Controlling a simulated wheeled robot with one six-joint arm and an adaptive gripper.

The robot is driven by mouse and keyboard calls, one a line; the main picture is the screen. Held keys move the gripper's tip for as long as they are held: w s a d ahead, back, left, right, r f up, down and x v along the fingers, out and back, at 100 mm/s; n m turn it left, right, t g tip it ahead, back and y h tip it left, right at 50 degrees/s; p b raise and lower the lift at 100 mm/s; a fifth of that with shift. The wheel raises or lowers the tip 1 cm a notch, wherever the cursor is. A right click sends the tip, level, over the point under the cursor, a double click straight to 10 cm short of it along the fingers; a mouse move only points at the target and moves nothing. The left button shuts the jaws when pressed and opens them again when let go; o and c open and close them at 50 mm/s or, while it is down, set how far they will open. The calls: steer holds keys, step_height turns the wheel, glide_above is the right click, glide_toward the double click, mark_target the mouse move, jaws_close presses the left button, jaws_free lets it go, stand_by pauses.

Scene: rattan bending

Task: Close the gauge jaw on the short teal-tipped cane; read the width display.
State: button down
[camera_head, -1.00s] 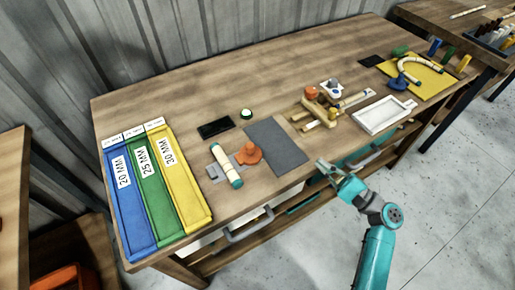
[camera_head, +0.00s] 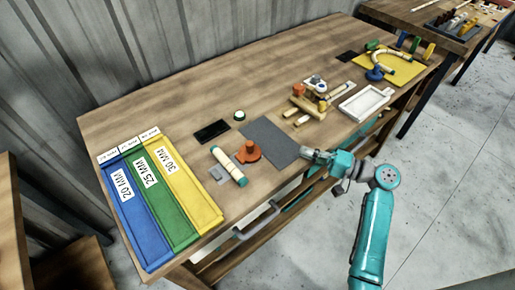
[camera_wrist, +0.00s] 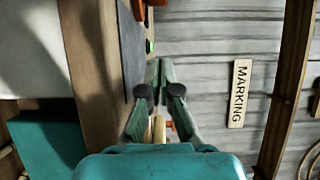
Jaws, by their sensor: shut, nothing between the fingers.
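The short cane (camera_head: 229,167), pale with teal tips, lies in the grey gauge (camera_head: 218,174) on the bench, left of the dark grey mat. The orange gauge jaw (camera_head: 247,152) is just right of the cane; whether they touch is too small to tell. A dark flat panel (camera_head: 212,131), perhaps the width display, lies behind; no reading is legible. My gripper (camera_head: 306,154) is shut and empty at the bench's front edge, right of the mat and apart from the jaw. Its fingers meet in the wrist view (camera_wrist: 160,65).
The grey mat (camera_head: 272,143) lies between my gripper and the jaw. Blue, green and yellow trays (camera_head: 181,189) fill the left end. A wooden fixture (camera_head: 309,103) and white tray (camera_head: 365,103) stand to the right. A green button (camera_head: 239,115) is behind the mat.

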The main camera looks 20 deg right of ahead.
mark_target(246, 151)
steer(key=x, duration=1)
steer(key=shift+a, duration=2.05)
steer(key=shift+s+a, duration=0.2)
steer(key=shift+a, duration=0.6)
steer(key=shift+s+a, duration=0.2)
steer(key=shift+a, duration=0.65)
steer(key=shift+s+a, duration=0.25)
steer(key=shift+a, duration=0.65)
